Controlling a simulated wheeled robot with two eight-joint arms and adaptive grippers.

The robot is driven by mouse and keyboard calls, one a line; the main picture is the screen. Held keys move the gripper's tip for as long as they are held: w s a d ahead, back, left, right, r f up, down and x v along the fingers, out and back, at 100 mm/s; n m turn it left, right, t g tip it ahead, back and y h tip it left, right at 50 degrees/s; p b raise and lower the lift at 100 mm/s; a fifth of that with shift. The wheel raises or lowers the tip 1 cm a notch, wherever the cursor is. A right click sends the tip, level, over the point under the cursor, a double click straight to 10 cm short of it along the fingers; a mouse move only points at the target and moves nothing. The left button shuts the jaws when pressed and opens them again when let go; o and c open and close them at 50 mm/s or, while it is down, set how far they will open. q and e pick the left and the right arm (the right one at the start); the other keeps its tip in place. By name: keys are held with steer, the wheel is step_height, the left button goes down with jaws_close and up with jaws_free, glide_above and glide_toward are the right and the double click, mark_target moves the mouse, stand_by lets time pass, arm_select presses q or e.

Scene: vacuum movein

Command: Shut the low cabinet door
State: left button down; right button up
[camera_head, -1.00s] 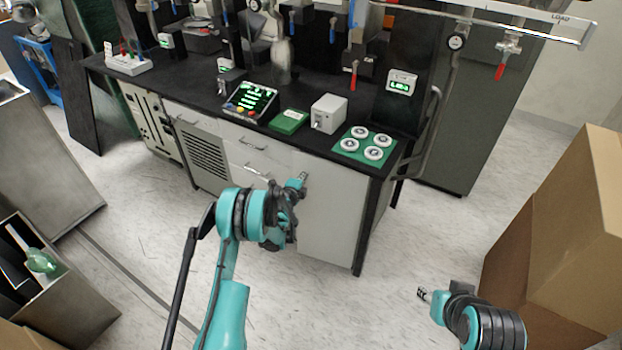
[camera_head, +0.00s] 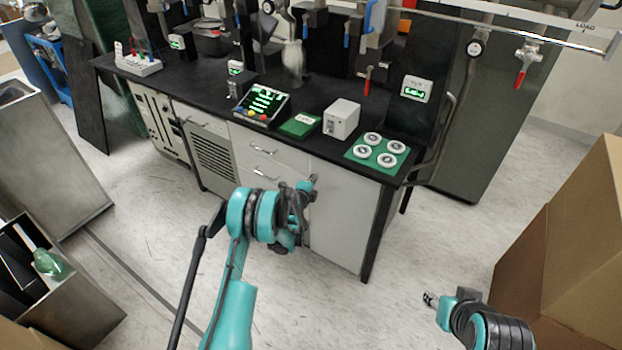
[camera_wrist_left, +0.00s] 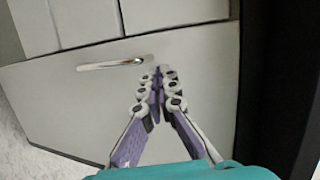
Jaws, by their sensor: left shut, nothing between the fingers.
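The low cabinet door (camera_head: 343,222) is a plain pale grey panel at the right end of the black-topped bench. It looks shut or nearly shut; I cannot tell whether a small gap remains. In the left wrist view the door (camera_wrist_left: 70,105) fills much of the picture, with a metal bar handle (camera_wrist_left: 112,63) near its top edge. My left gripper (camera_head: 313,180) is at the door's upper left part. Its fingers (camera_wrist_left: 160,72) are shut and empty, just beside the handle's end; contact is unclear. My right gripper (camera_head: 430,299) is low over the floor, away from the door.
Drawers (camera_head: 262,150) and a vented panel (camera_head: 212,160) are left of the door. The bench top holds a green mat (camera_head: 352,155) with white discs and a grey box (camera_head: 341,119). Cardboard boxes (camera_head: 580,230) stand at right, metal bins (camera_head: 75,305) at left. Floor before the door is clear.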

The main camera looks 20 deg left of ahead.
arm_select(q)
steer(key=s+a+r+p, duration=0.2)
steer(key=s+a+r, duration=0.1)
steer(key=s, duration=0.7)
steer(key=s+d+r+n+g, duration=0.1)
steer(key=s+d+r+n, duration=0.15)
steer(key=r, duration=0.35)
steer(key=s+d+r+n+g+h, duration=0.1)
steer(key=s+d+r+n, duration=0.2)
steer(key=r, duration=0.4)
steer(key=s+d+r+n+g, duration=0.1)
steer(key=s+r+n+g, duration=0.1)
steer(key=s+r, duration=0.35)
steer(key=s+d+r+n+g+y, duration=0.1)
steer(key=s+n, duration=1)
steer(key=s, duration=1.7)
steer(key=shift+d+r+g+y, duration=0.15)
steer(key=shift+r+g+y, duration=0.4)
steer(key=shift+g, duration=0.65)
arm_select(e)
steer(key=shift+s+a+r, duration=0.1)
steer(key=shift+r, duration=0.5)
steer(key=shift+s+a+r, duration=0.1)
steer(key=shift+r, duration=0.45)
arm_select(q)
steer(key=shift+r, duration=0.1)
